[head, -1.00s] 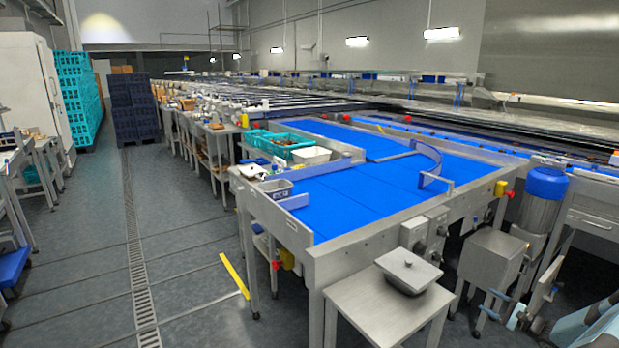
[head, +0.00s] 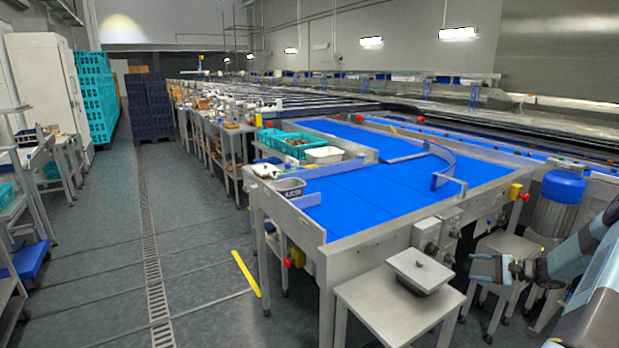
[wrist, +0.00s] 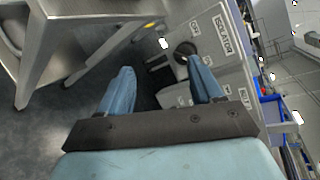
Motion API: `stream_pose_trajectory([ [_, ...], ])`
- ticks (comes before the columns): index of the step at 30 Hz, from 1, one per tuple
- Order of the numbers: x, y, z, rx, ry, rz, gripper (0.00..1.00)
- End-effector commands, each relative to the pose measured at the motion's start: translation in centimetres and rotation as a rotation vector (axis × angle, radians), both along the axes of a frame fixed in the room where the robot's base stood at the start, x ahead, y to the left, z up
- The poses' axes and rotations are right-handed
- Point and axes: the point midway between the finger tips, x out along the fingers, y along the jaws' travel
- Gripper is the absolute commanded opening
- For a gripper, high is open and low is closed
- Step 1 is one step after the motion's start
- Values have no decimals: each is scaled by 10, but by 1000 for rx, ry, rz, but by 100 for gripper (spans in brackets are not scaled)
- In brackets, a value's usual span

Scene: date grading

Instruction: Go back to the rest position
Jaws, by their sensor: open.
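My gripper (head: 471,268) shows at the lower right of the head view, in the air beside the grey side table at the end of the blue belt. Its fingers are apart and nothing is between them. In the wrist view my gripper (wrist: 160,88) has two blue fingers spread wide, with dark floor and part of a steel frame behind them. My arm reaches in from the right edge of the head view.
A steel side table (head: 398,310) with a lidded grey pan (head: 425,272) stands left of my gripper. The blue belt (head: 370,205) lies behind. A blue-topped drum (head: 556,205) stands to the right. Open floor (head: 110,250) lies at left. An isolator box (wrist: 215,50) fills the wrist view's upper middle.

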Motion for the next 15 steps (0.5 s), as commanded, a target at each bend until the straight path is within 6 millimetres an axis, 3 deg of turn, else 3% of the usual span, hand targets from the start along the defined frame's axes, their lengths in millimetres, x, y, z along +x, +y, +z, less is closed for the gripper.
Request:
stream_pose_trajectory([
  [3, 3, 30, 35, -78, 24, 80, 65],
  [15, -11, 124, 134, -336, 92, 304, 65],
])
